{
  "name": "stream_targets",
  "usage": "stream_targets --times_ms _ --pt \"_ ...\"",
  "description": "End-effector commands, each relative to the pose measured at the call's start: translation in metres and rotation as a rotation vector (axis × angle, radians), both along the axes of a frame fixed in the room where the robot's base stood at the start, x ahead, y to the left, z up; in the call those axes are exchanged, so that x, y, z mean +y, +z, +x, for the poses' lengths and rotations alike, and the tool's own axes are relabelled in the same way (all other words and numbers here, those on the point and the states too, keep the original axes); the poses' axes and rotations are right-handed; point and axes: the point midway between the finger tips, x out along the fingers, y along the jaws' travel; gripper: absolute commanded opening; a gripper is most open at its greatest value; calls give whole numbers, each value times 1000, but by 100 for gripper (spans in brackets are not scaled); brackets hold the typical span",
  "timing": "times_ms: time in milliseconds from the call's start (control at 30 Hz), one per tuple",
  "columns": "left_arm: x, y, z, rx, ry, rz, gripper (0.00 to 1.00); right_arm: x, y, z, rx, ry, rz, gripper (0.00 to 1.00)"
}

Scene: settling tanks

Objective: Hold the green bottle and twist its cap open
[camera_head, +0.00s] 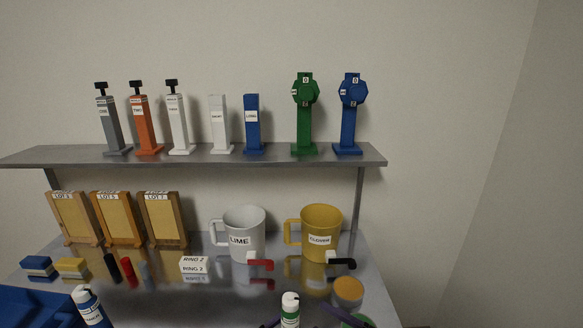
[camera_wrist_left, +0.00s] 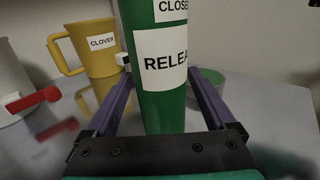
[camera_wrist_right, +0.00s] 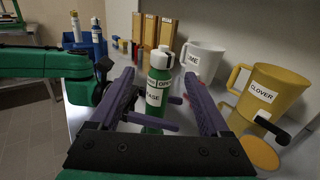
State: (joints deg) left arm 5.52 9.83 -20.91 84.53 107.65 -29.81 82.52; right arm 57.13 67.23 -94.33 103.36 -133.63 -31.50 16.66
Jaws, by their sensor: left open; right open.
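The green bottle (camera_head: 290,319) with its white cap (camera_head: 290,298) stands upright at the bottom of the head view. In the left wrist view the green bottle (camera_wrist_left: 165,112), labelled "RELEA…", is between the purple fingers of my left gripper (camera_wrist_left: 163,85), which is open around its body. Whether the fingers touch it I cannot tell. In the right wrist view my right gripper (camera_wrist_right: 160,78) is open and empty, with the green bottle (camera_wrist_right: 153,108) and white cap (camera_wrist_right: 160,57) beyond its fingers. The cap is outside the left wrist view.
A grey mug (camera_head: 244,220) and a yellow mug (camera_head: 322,222) stand behind the bottle. A blue bottle (camera_head: 90,308) is by the blue crate (camera_head: 35,305) at left. An orange-topped round container (camera_head: 348,290) is right of the bottle. A shelf (camera_head: 200,155) holds several stands.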

Motion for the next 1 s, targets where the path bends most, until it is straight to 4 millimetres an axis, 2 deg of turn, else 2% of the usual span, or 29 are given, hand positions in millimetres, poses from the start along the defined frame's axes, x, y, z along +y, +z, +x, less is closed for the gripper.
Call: stream_targets --times_ms 167,400,500,633,1000 --pt "22 -2 -20 4 0 3 89 0 0 0 0 0 0 80" --pt "71 -2 -62 5 1 2 89 0 0 0 0 0 0 80" --pt "84 -2 -72 5 1 1 89 0 0 0 0 0 0 80" --pt "90 -1 -78 1 0 2 89 0 0 0 0 0 0 80" --pt "90 -1 -77 2 0 1 89 0 0 0 0 0 0 80"
